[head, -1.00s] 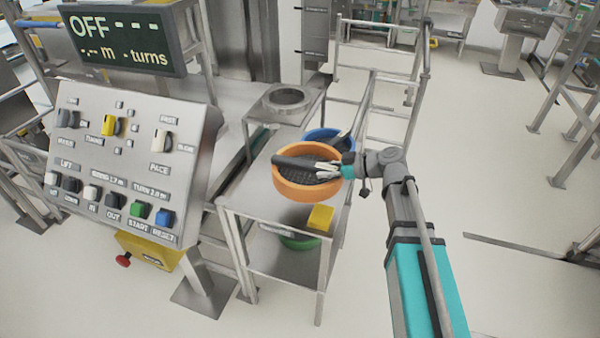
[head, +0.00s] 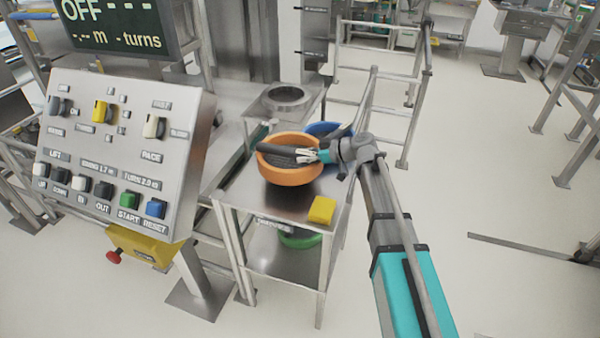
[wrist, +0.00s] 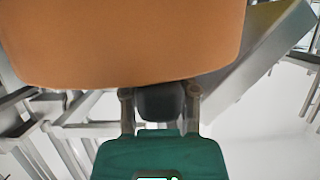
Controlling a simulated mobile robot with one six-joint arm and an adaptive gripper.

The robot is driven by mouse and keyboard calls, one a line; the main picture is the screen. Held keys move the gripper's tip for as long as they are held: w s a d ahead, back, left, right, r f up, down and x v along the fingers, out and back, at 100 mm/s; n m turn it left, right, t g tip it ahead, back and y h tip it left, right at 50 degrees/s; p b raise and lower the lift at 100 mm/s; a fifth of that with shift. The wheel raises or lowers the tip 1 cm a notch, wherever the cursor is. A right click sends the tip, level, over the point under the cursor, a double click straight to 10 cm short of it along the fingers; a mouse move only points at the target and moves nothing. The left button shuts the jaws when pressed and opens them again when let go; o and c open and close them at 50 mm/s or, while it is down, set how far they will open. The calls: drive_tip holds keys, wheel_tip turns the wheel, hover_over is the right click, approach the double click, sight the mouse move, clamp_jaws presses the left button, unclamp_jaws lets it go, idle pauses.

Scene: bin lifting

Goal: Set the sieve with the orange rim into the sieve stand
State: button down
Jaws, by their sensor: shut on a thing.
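The sieve with the orange rim (head: 291,175) is in the middle of the head view, with dark mesh inside. My gripper (head: 308,155) is at its right side, its fingers shut on the sieve's dark handle (head: 276,149). In the wrist view the orange wall (wrist: 125,45) fills the top, with a dark part (wrist: 160,101) between the fingers. The sieve appears to be held above the metal table. The sieve stand, a metal frame with a round ring (head: 286,93), is behind it and appears empty.
A blue sieve (head: 322,129) is just behind the orange one, partly hidden. A yellow block (head: 321,211) lies on the table's (head: 262,200) front right corner. A green sieve (head: 300,240) sits on the lower shelf. A control panel (head: 115,150) stands at left; railings rise behind.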

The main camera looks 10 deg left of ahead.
sight(304, 165)
drive_tip(key=shift+w+a+f+b, duration=0.35)
drive_tip(key=shift+w+f+b, duration=0.1)
drive_tip(key=shift+f, duration=0.15)
drive_tip(key=shift+w+a+f+b, duration=0.3)
drive_tip(key=shift+f+b, duration=0.1)
drive_tip(key=shift+f, duration=0.2)
drive_tip(key=shift+w+a+f+b, duration=0.15)
drive_tip(key=shift+a+f+b, duration=0.05)
drive_tip(key=shift+f+b, duration=0.2)
drive_tip(key=shift+w+a+f+b, duration=0.15)
drive_tip(key=shift+f+b, duration=1.45)
drive_tip(key=shift+c, duration=1.8)
unclamp_jaws()
